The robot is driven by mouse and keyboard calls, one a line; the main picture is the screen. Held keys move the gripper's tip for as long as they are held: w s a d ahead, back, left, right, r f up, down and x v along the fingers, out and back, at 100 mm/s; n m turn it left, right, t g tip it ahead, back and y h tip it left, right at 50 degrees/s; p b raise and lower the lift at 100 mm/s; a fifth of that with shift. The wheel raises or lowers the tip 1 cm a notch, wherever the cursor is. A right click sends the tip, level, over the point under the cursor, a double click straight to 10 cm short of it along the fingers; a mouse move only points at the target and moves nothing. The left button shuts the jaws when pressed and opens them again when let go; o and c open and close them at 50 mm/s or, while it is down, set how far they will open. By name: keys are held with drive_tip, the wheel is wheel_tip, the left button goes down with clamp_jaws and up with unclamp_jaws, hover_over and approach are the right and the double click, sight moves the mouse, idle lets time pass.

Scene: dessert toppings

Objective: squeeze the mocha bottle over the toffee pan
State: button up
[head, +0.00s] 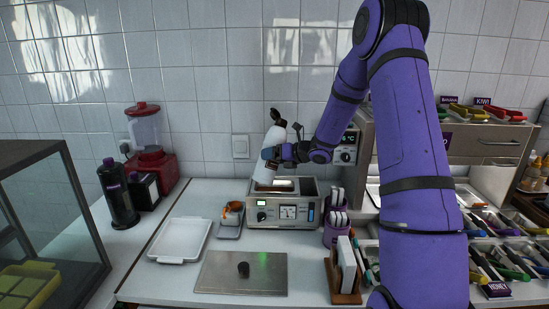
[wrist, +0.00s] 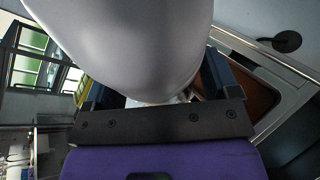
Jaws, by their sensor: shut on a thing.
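My gripper (head: 271,154) is shut on a white bottle (head: 264,169), which I take as the mocha bottle; no label is legible. The bottle is held tilted above the left part of a metal warmer (head: 284,214) with wells in its top. In the wrist view the bottle (wrist: 130,40) fills the upper middle, between the fingers of my gripper (wrist: 160,98). A well with brown contents (wrist: 250,88) shows to its right; I cannot tell whether it is the toffee pan. The bottle's tip and any flow are not clear.
A white tray (head: 180,240) and a small orange-handled item on a scale (head: 230,228) lie left of the warmer. A purple utensil holder (head: 336,236) and a wooden stand (head: 344,296) are at right.

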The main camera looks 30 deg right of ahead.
sight(267, 166)
drive_tip(key=a+m+y, duration=0.1)
drive_tip(key=s+a+f+m, duration=0.1)
drive_tip(key=a, duration=0.1)
drive_tip(key=a+f+m+y, duration=0.1)
drive_tip(key=m, duration=0.1)
drive_tip(key=shift+s+a+f+y, duration=0.1)
drive_tip(key=shift+s+a+y, duration=0.1)
drive_tip(key=shift+a+y, duration=0.15)
drive_tip(key=shift+s+a+r+m+t+y, duration=0.15)
drive_tip(key=shift+a+r+m+t+y, duration=0.5)
drive_tip(key=shift+m, duration=1.75)
drive_tip(key=shift+s+a+r+m+t+y, duration=0.25)
drive_tip(key=shift+m+t, duration=0.7)
drive_tip(key=shift+m, duration=1.45)
drive_tip(key=shift+s+a+r+m+t+y, duration=0.1)
drive_tip(key=shift+a+r+m+t+y, duration=0.55)
drive_tip(key=shift+m, duration=1.75)
drive_tip(key=shift+d+f+h, duration=0.15)
drive_tip(key=shift+f+h, duration=0.15)
drive_tip(key=o, duration=0.3)
drive_tip(key=c, duration=0.5)
drive_tip(key=shift+c, duration=0.2)
